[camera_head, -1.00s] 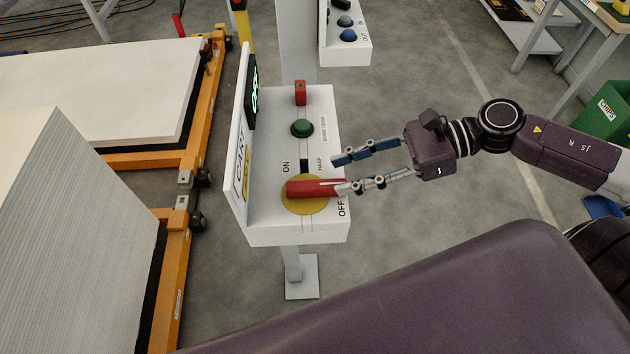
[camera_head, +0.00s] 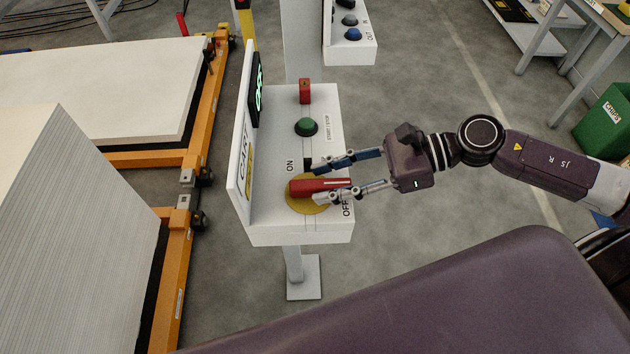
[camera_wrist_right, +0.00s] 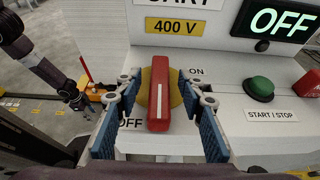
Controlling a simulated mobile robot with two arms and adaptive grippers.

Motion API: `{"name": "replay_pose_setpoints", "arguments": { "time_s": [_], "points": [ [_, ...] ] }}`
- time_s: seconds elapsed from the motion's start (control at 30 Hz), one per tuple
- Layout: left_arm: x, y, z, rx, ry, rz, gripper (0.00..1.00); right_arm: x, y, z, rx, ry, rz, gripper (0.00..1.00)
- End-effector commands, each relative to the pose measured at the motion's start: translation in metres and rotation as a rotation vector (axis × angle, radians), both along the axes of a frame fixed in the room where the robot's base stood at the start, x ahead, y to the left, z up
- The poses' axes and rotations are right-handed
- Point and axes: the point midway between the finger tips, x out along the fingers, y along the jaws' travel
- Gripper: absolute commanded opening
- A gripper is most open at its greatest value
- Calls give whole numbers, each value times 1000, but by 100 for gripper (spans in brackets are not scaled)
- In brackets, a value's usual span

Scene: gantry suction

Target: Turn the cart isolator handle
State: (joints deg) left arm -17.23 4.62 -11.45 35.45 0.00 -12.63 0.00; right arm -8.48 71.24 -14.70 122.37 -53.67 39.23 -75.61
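The isolator handle (camera_head: 318,187) is a red bar with a white line, on a yellow disc (camera_head: 303,207) on the white cart control box (camera_head: 258,220). It points toward the box's near right edge, by the OFF label. In the right wrist view the handle (camera_wrist_right: 160,105) stands upright in the picture. My right gripper (camera_head: 316,183) is open, one finger on each side of the handle, with gaps visible on both sides in the wrist view. A dark arm that appears to be my left shows at the wrist view's left; its gripper (camera_wrist_right: 76,97) is small and unclear.
The box also bears a green START/STOP button (camera_head: 306,127), a red block (camera_head: 305,91) and a display (camera_wrist_right: 277,22) reading OFF. Orange-framed carts with white stacks (camera_head: 60,230) stand left. A second button box (camera_head: 350,45) is above. Grey floor lies right.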

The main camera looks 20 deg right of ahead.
Motion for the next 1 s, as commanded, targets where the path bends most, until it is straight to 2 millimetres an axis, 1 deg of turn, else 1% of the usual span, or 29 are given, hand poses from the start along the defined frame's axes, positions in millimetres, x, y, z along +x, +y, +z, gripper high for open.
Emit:
{"name": "replay_pose_setpoints", "arguments": {
  "time_s": [0.1, 0.3, 0.67, 0.9, 1.0],
  "points": [
    [0, -1, 7, -1, 0, 0, 36, 4, 11, -1, 5, -1, -1, 36],
    [0, -1, 10, -1, -1, 0, 36, 7, 21, -8, 1, 0, -1, 36],
    [1, -1, 10, -1, -2, 0, 36, 7, 24, -11, 0, 1, 0, 36],
    [1, -1, 10, -2, -3, 0, 36, 7, 24, -11, -1, 0, 0, 10],
    [2, -1, 10, -2, -3, 0, 36, 7, 24, -11, -1, 0, 0, 0]
  ]
}}
